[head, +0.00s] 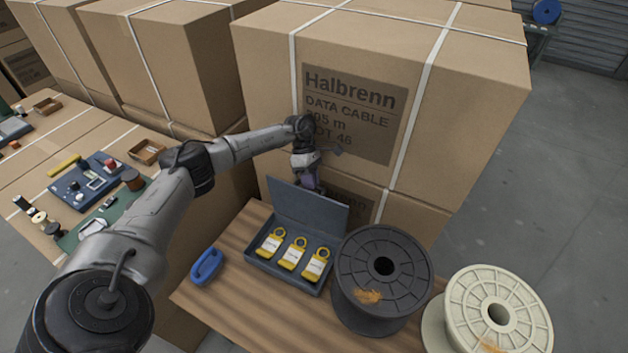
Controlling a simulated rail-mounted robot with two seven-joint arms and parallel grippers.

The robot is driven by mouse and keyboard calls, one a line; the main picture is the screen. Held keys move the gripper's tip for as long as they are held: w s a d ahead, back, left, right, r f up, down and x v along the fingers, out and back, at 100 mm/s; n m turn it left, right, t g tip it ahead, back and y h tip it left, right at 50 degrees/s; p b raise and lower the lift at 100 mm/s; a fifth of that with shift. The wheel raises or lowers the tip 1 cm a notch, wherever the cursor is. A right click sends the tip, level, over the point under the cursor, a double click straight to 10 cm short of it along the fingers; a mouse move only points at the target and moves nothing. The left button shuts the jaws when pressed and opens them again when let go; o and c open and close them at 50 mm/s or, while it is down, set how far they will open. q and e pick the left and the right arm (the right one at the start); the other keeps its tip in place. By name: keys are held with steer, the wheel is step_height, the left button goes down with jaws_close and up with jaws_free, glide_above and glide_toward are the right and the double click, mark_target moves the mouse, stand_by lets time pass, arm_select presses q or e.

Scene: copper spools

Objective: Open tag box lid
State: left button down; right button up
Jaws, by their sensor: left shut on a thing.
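The tag box (262,269) is a dark grey case on a wooden top. Its lid (312,212) stands raised at the back, roughly upright. Three yellow tags (292,254) with white labels lie in a row inside. My left gripper (308,180) is at the lid's upper edge and is shut on the lid. Its fingertips are small and partly hidden by the lid. My right gripper does not show.
A black spool (382,318) stands just right of the box, and a cream spool (505,335) is further right. A blue handled object (207,266) lies to the left. Large cartons (465,100) rise close behind. Bare wooden top (235,312) shows in front.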

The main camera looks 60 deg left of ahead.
arm_select(q)
steer(key=shift+s+f, duration=0.2)
steer(key=shift+f, duration=0.2)
steer(key=c, duration=1.4)
jaws_free()
steer(key=shift+s+d, duration=0.1)
steer(key=shift+o, duration=1.4)
steer(key=shift+s+d, duration=0.15)
steer(key=shift+s, duration=0.05)
steer(key=shift+w+r, duration=0.2)
steer(key=shift+w, duration=0.05)
steer(key=shift+r, duration=0.2)
step_height(320, 180, up, 4)
steer(key=shift+r+p, duration=0.1)
steer(key=shift+p, duration=0.65)
steer(key=w+d+r, duration=0.1)
steer(key=d+r, duration=0.1)
steer(key=d, duration=0.1)
steer(key=w+d+r+p, duration=0.1)
steer(key=d+r, duration=0.1)
steer(key=d, duration=0.2)
steer(key=w+d+r+p, duration=0.1)
steer(key=d+r, duration=0.1)
steer(key=d, duration=0.2)
steer(key=shift+w+r, duration=0.15)
steer(key=shift+w, duration=0.05)
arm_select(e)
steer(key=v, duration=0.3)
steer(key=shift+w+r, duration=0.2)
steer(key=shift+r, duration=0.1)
